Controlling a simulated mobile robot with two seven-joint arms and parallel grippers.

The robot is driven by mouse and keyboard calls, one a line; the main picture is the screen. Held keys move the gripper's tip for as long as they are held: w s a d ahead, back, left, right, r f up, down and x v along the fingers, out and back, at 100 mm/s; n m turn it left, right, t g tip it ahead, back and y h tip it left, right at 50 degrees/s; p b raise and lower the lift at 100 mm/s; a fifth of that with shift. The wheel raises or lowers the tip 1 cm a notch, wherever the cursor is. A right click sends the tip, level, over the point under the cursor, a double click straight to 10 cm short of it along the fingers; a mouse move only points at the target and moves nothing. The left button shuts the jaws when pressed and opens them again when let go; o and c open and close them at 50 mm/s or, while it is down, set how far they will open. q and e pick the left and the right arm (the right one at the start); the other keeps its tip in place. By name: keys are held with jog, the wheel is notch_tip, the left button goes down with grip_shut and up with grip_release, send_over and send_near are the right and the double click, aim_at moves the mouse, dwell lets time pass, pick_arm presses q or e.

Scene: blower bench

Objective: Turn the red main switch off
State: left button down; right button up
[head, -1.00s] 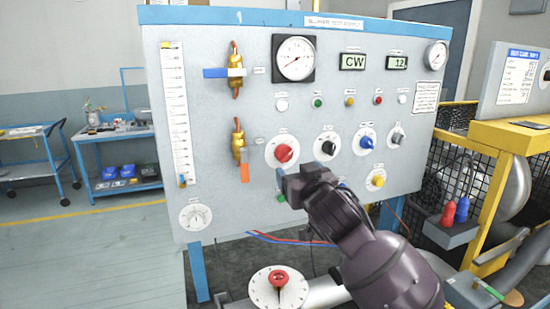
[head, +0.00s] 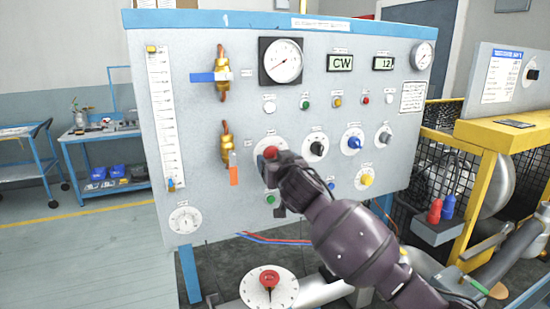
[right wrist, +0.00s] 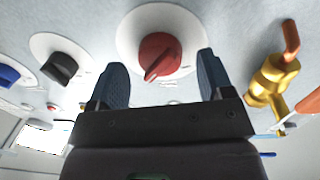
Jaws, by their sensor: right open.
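The red main switch (head: 271,153) is a red rotary knob on a round white plate, on the upright grey panel. In the right wrist view the red knob (right wrist: 160,56) shows between and just beyond the two blue fingertips of my right gripper (right wrist: 160,80). The fingers are open, one on each side, with a gap to the knob. The knob's pointer ridge is tilted toward the lower left in that view. My left gripper is not in view.
A black knob (head: 317,147) and a blue knob (head: 354,143) sit right of the switch. A brass valve with an orange handle (head: 227,145) is close on its left. A green button (head: 271,199) is below.

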jog(key=shift+w+a, duration=0.2)
jog(key=shift+w, duration=0.5)
jog(key=c, duration=0.9)
